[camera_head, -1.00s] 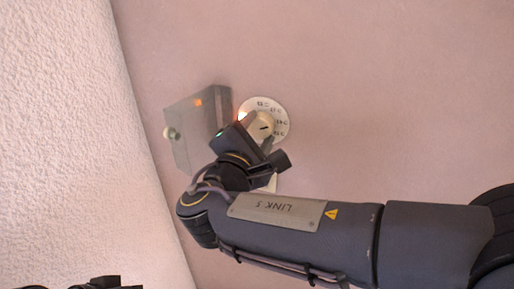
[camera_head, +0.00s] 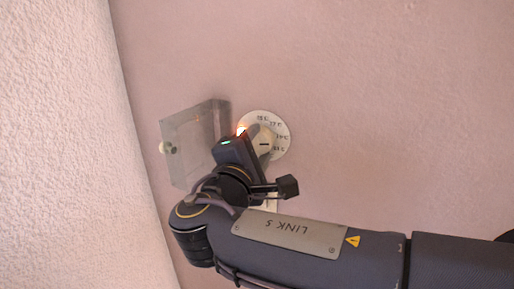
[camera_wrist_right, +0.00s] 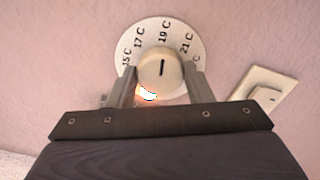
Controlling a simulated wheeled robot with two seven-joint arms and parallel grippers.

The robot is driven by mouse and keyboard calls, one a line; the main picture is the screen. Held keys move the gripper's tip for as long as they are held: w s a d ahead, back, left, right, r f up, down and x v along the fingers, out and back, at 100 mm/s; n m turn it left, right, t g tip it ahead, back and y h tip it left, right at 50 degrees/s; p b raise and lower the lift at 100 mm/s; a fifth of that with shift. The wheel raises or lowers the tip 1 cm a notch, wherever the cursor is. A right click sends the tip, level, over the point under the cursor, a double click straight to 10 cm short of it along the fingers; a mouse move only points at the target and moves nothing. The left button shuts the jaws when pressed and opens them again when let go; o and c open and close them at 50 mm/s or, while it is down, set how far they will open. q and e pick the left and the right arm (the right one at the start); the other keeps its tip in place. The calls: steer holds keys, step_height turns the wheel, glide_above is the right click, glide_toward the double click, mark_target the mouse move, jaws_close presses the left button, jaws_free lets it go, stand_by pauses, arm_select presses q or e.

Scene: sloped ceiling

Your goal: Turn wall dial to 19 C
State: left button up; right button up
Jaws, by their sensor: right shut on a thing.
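The white wall dial (camera_head: 284,127) also shows in the right wrist view (camera_wrist_right: 150,28), with labels from 15 C past 21 C. Its cream knob (camera_wrist_right: 152,78) has a black mark that points up at about the 19 C label (camera_wrist_right: 164,32). My right gripper (camera_head: 258,143) is shut on the knob, one finger on each side, as the right wrist view (camera_wrist_right: 162,82) also shows. The fingers and palm hide the lower part of the dial. My left gripper is out of view.
A clear box-like cover (camera_head: 181,150) with a small white knob stands out beside the dial, close to my right gripper. A white wall switch (camera_wrist_right: 262,97) is near the dial. An orange light (camera_wrist_right: 148,93) glows at the knob's edge. The wall to the right is bare.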

steer(key=o, duration=1)
steer(key=v, duration=0.8)
steer(key=shift+p, duration=0.3)
steer(key=shift+w, duration=0.1)
